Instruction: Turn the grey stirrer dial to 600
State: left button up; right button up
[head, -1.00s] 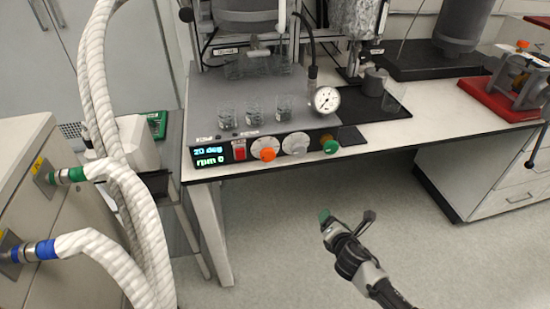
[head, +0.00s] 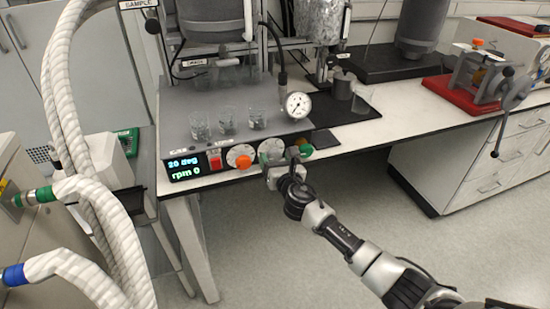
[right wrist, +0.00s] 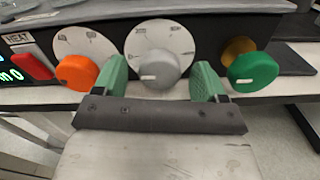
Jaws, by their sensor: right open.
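The grey stirrer dial (right wrist: 158,68) is on the front panel of the reactor unit, with a white scale plate behind it. In the right wrist view it lies between the two green fingertips of my right gripper (right wrist: 162,82), which is open with a finger on each side. I see a gap between each finger and the dial. The display (head: 184,169) reads "20 deg" and "rpm 0". In the head view my right gripper (head: 281,160) is at the panel and hides most of the grey dial. My left gripper is out of view.
The orange dial (right wrist: 77,72) is just left of the left finger, and the green knob (right wrist: 253,71) is right of the right finger. A red switch (head: 215,162) is left of the orange dial. Glass beakers (head: 227,121) and a pressure gauge (head: 298,105) are above the panel.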

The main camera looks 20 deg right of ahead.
jog(key=shift+w, duration=0.65)
jog(key=c, duration=0.9)
